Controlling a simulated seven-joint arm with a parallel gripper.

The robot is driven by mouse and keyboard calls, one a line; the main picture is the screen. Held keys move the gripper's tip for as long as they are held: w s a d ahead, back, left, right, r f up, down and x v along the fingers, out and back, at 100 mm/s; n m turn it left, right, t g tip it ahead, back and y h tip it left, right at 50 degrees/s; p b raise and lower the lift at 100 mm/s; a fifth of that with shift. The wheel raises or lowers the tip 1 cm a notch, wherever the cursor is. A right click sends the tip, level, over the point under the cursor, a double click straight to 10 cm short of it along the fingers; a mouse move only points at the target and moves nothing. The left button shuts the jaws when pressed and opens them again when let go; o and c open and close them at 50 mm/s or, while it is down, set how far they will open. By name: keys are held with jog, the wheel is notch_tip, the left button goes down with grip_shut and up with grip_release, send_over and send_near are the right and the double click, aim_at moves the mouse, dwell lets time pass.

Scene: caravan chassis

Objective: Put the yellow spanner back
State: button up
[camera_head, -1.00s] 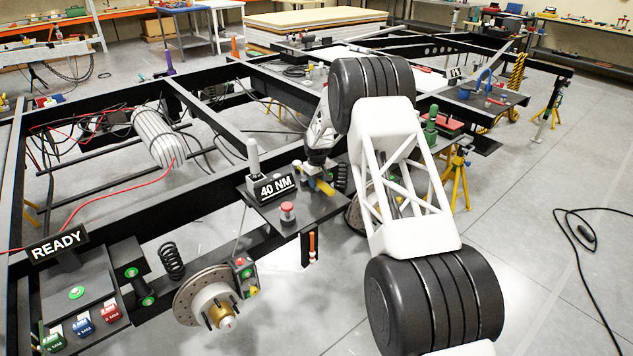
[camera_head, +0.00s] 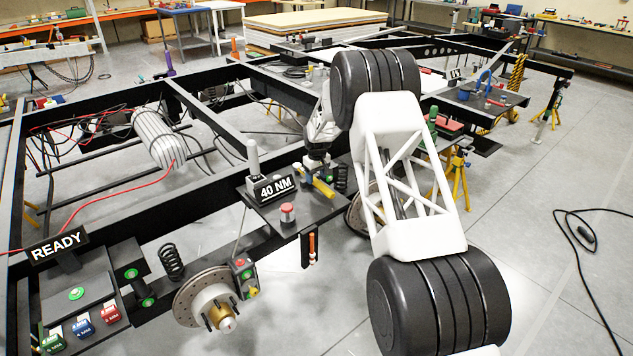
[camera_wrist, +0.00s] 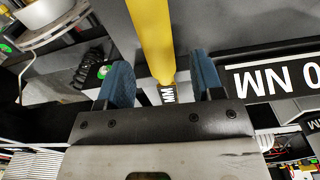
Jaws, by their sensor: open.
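The yellow spanner (camera_head: 323,188) lies on the dark shelf beside the 40 NM sign (camera_head: 274,187). In the wrist view the yellow spanner (camera_wrist: 153,38) runs down from the top edge to between my two blue fingers. A small white label (camera_wrist: 168,95) with black letters shows at its near end. My gripper (camera_wrist: 161,64) is open, with a gap on both sides of the yellow bar. In the head view my gripper (camera_head: 318,168) is small and sits just above the spanner, partly hidden by my arm.
A READY sign (camera_head: 58,244) and coloured blocks are at lower left. A coil spring (camera_head: 341,178) is right of the spanner. Black chassis beams surround the area.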

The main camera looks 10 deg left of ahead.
jog(key=shift+r, duration=2.4)
jog(key=shift+s+d+r, duration=0.25)
jog(key=shift+d+r, duration=0.05)
jog(key=shift+r, duration=0.15)
jog(key=s+d+r+m, duration=0.1)
jog(key=s+d+r, duration=0.5)
jog(key=s+r, duration=0.4)
jog(key=s+d+r+m+t, duration=0.1)
jog(key=s+d+r+m, duration=0.1)
jog(key=s+d+r, duration=0.65)
jog(key=s+d+r+m, duration=0.1)
jog(key=s+d+r, duration=0.4)
jog(key=s+r, duration=0.7)
jog(key=s+d+r+m, duration=0.1)
jog(key=s+d+r, duration=0.15)
jog(key=s, duration=0.85)
jog(key=s+d+r+m, duration=0.1)
jog(key=s+d, duration=0.3)
jog(key=s, duration=0.7)
jog(key=s+d+f+m, duration=0.1)
jog(key=s+f, duration=0.1)
jog(key=s, duration=0.7)
jog(key=s+d+f+m+t, duration=0.1)
jog(key=s+d+f, duration=0.1)
jog(key=s, duration=0.8)
jog(key=shift+s+d+f+m, duration=0.15)
jog(key=shift+s+f+m, duration=0.1)
jog(key=shift+f+m, duration=0.1)
